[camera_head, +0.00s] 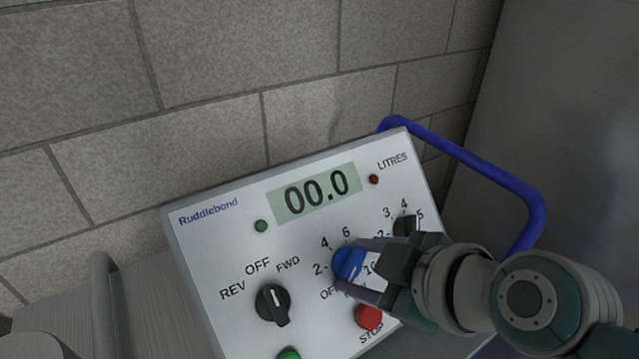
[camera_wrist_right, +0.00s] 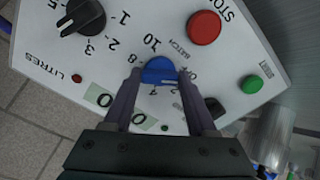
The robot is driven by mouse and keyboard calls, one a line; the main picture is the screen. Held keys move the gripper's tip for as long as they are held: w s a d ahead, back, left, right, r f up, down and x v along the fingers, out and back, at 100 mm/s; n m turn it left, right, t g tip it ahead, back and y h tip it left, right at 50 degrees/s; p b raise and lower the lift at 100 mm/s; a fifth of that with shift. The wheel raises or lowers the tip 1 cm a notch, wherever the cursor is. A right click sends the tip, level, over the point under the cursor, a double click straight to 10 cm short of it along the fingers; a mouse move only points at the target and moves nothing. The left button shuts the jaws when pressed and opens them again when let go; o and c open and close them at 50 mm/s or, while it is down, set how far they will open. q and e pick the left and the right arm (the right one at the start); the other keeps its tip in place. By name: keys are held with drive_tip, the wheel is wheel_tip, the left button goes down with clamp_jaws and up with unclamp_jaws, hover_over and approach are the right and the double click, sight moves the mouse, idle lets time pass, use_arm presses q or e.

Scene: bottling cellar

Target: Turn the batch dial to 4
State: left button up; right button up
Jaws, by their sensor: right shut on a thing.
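The batch dial (camera_head: 347,263) is a blue knob on the sloping white control panel (camera_head: 205,262). Its printed scale shows OFF, 2, 4 and 6 in the head view, with the far side covered by my gripper. My right gripper (camera_head: 352,266) is shut on the blue knob, one finger on each side. In the right wrist view, the batch dial (camera_wrist_right: 159,71) sits between the fingertips of my right gripper (camera_wrist_right: 158,78). I cannot tell surely which number its pointer faces. The display (camera_head: 316,193) reads 00.0. My left gripper is not in view.
A black OFF/FWD/REV switch (camera_head: 273,304), a red stop button (camera_head: 368,317) and a green button (camera_head: 289,354) are close by. Another black dial (camera_head: 405,226) is partly behind my gripper. A blue bar (camera_head: 480,170) curves beside the panel. A block wall (camera_head: 200,130) stands behind.

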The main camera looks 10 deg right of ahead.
drive_tip(key=c, duration=0.7)
drive_tip(key=shift+c, duration=0.2)
drive_tip(key=shift+m, duration=0.3)
drive_tip(key=m+p, duration=0.2)
drive_tip(key=m, duration=0.1)
drive_tip(key=shift+r, duration=0.1)
drive_tip(key=m+p, duration=0.3)
drive_tip(key=m, duration=0.3)
drive_tip(key=m+p, duration=0.2)
drive_tip(key=m, duration=0.3)
drive_tip(key=shift+m+h, duration=0.3)
drive_tip(key=shift+h, duration=0.1)
drive_tip(key=m+p, duration=0.1)
drive_tip(key=m, duration=0.3)
drive_tip(key=shift+m, duration=0.4)
